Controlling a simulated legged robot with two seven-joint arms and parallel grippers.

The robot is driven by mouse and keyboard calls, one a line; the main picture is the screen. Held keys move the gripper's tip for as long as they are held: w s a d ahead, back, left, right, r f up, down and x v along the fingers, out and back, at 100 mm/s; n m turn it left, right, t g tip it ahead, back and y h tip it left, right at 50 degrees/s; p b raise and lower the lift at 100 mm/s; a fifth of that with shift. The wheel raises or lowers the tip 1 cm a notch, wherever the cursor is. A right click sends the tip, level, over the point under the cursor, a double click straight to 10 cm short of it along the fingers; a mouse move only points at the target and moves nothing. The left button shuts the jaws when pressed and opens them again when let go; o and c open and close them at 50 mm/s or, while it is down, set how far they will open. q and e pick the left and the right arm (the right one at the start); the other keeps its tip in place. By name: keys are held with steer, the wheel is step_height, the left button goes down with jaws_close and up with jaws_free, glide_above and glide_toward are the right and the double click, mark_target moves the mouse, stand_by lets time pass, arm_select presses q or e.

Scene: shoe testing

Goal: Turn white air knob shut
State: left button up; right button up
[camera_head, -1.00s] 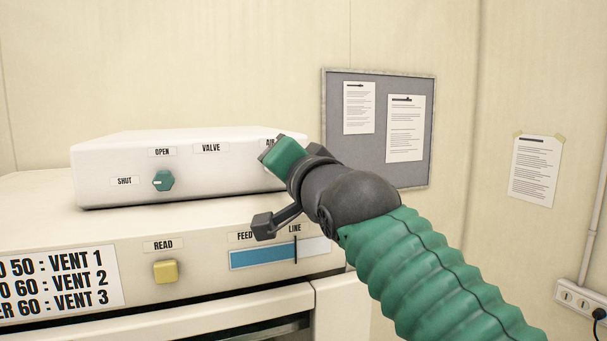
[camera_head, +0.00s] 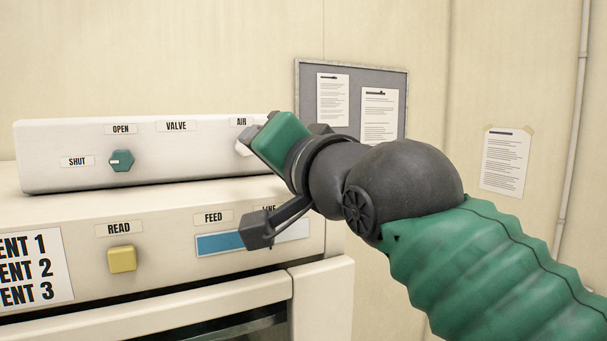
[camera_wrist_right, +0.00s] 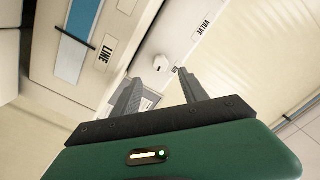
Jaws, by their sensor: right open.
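The white air knob (camera_head: 243,148) is on the front of the white box (camera_head: 60,140), under the AIR label (camera_head: 241,122). In the head view it is partly hidden by my right gripper's green housing. In the right wrist view the white knob (camera_wrist_right: 160,64) shows just beyond the fingertips, about between them. My right gripper (camera_wrist_right: 156,78) is open, its two grey fingers apart and pointing at the box front. I cannot tell whether a finger touches the knob. My left gripper is not in view.
The green valve knob (camera_head: 121,161) sits left on the same box, between SHUT and OPEN labels. Below are a yellow READ button (camera_head: 122,259) and a blue FEED bar (camera_head: 220,244), partly covered by my wrist. A noticeboard (camera_head: 305,85) hangs on the wall behind.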

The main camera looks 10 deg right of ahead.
steer(key=b+v, duration=0.4)
steer(key=v, duration=0.6)
stand_by(0.4)
stand_by(0.4)
